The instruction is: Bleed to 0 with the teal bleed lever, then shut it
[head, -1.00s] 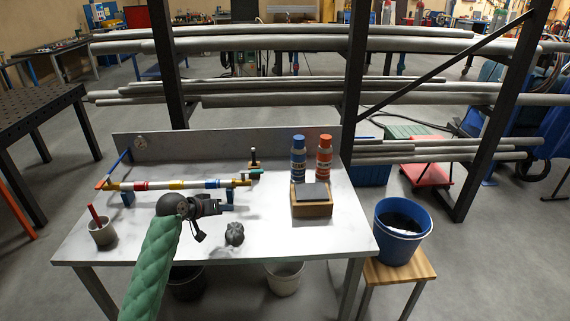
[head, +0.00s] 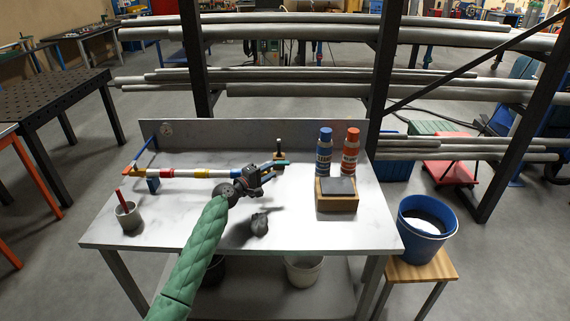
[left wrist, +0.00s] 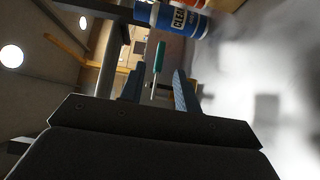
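The teal bleed lever (head: 281,163) sits at the right end of the banded pipe run (head: 190,173), on the marble-topped table. In the left wrist view the lever (left wrist: 158,57) is a teal grip on a thin metal stem, seen between two blue fingers. My left gripper (head: 271,173) is just in front of the lever in the head view. Its fingers (left wrist: 158,88) are apart with a gap on both sides of the lever, and I see no contact. My right gripper is not in view.
A blue bottle (head: 324,150) and an orange bottle (head: 350,152) stand behind a wooden box (head: 336,203) to the right. A dark lump (head: 259,224) lies in front of my gripper. A grey cup (head: 128,215) with a red stick stands left.

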